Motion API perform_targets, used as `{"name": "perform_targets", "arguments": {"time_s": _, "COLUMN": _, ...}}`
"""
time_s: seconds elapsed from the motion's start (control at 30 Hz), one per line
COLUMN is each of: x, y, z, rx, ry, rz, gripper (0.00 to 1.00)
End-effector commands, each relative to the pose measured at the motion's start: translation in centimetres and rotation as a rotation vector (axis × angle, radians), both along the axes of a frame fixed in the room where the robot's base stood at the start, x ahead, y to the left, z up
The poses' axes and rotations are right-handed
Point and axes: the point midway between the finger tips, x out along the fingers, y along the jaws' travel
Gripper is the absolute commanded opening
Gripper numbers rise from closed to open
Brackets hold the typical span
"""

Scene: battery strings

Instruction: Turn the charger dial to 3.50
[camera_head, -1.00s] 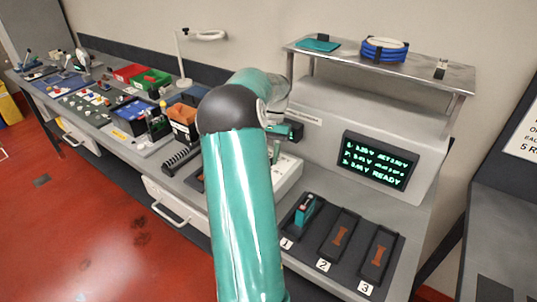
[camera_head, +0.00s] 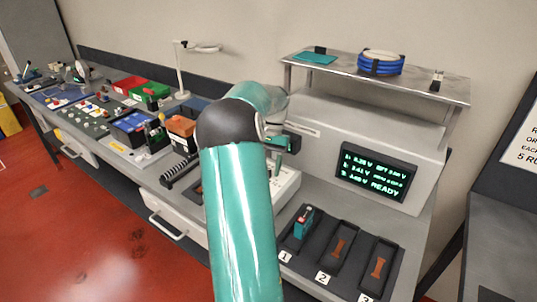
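The charger (camera_head: 410,145) is a grey housing at the right of the bench. Its dark display (camera_head: 376,172) shows green lines; READY can be read, but the small digits are blurred. I cannot make out the dial; my arm covers part of the area left of the display. My gripper (camera_head: 281,158) is at the charger's left side, above a white box (camera_head: 288,186), partly hidden behind my teal arm. Whether its fingers are open, shut or touching a dial cannot be told.
Numbered bays 1, 2 and 3 (camera_head: 338,250) lie in front of the charger; bay 1 holds a teal cell (camera_head: 303,224). A metal shelf (camera_head: 420,84) stands above, with a blue cable coil (camera_head: 381,62). Boxes and tools crowd the bench to the left.

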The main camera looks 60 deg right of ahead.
Motion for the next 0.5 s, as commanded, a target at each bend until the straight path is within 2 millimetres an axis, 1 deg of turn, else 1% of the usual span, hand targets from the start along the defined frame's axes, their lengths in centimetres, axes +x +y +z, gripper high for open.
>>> {"name": "perform_targets", "arguments": {"time_s": 0.17, "x": 0.1, "y": -1.0, "z": 2.2, "rx": -0.004, "ry": -0.001, "rz": -0.001, "gripper": 0.52}}
{"name": "perform_targets", "arguments": {"time_s": 0.5, "x": 0.3, "y": -3.8, "z": 8.8, "rx": -0.004, "ry": 0.000, "rz": 0.000, "gripper": 0.52}}
